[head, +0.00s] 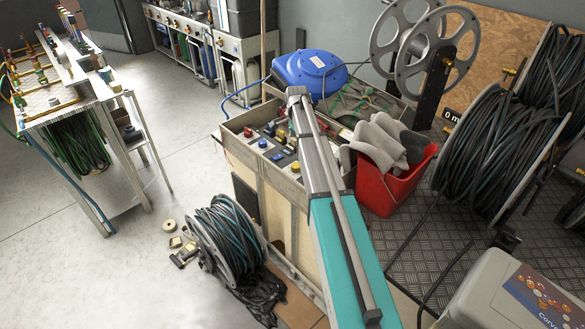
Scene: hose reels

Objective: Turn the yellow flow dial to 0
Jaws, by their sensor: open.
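A wooden box with a control panel (240,148) stands in the middle of the head view, carrying several small red, blue and yellow knobs. A yellow knob (281,132) shows towards the back of the panel, just left of my arm. Another small yellowish part (296,166) sits at the panel's front right edge. I cannot tell for sure which is the flow dial, and no scale or setting is readable. My arm reaches across the panel's right side and hides part of it. I cannot make out my gripper.
A blue hose reel (310,70) sits behind the panel. A red bucket (390,180) with grey cloth stands right of my arm. A hose drum (226,240) and small loose parts lie on the floor in front.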

